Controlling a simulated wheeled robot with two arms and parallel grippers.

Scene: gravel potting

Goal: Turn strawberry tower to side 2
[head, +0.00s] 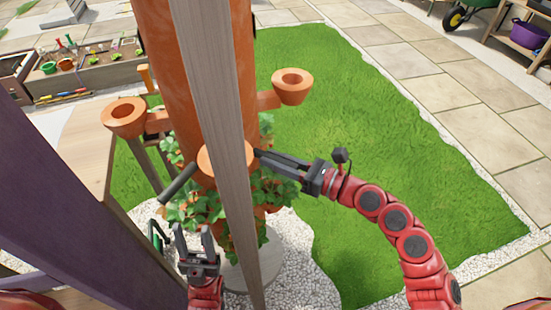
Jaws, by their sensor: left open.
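The strawberry tower (178,70) is a tall terracotta column in the middle of the head view, with cup-shaped side pots and leafy strawberry plants (190,208) low around it. A dark bar (178,182) sticks out at its lower left. My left gripper (194,233) is open and empty at the lower left, below the leaves, fingers pointing up. My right gripper (275,162) reaches in from the right, its fingers at the tower's right side near the leaves. I cannot tell whether it holds a bar there. The tower's side number is not visible.
A pale wooden post (222,120) stands in front of the tower and hides part of it. A dark purple beam (80,210) crosses the lower left. A wooden table (88,150) stands left. Grass (400,190) is open on the right; white gravel (305,285) surrounds the base.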

